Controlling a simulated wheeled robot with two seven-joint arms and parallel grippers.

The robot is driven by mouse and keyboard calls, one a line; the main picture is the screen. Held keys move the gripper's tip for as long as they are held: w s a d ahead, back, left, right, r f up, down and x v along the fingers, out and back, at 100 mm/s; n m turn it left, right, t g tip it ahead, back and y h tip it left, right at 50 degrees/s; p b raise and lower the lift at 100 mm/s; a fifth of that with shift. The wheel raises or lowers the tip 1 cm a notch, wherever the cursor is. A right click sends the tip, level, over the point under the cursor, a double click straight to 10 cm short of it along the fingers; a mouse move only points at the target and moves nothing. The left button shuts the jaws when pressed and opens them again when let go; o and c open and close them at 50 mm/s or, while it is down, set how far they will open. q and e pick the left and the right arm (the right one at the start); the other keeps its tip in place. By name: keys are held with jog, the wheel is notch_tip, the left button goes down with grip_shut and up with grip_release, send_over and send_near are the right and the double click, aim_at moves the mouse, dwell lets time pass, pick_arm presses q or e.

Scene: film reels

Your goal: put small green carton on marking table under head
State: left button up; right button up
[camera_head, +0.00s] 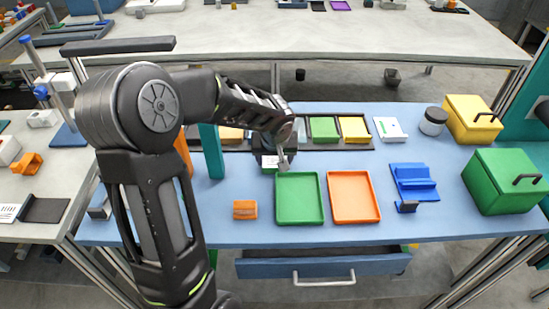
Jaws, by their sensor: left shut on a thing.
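My left gripper (280,158) is over the blue table, just beyond the far edge of the green tray. It is shut on a small box with a white face and a green lower edge (269,168), which seems to be the small green carton. The gripper hides much of it. I cannot tell whether the box touches the table. A teal upright post (211,152) stands left of the gripper, partly behind my arm. I cannot clearly make out a marking table or a head. My right gripper is not in view.
A green tray (299,221) and an orange tray (353,219) lie nearest the gripper. An orange block (245,209) lies to the left. A dark rack holds a green item (323,128) and a yellow item (355,128). A large green box (503,183) and yellow box (470,117) stand right.

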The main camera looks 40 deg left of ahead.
pick_arm(q)
jog(key=o, duration=1.4)
jog(key=shift+s+r, duration=0.1)
jog(key=shift+r, duration=0.45)
jog(key=v, duration=1.1)
jog(key=shift+d, duration=0.2)
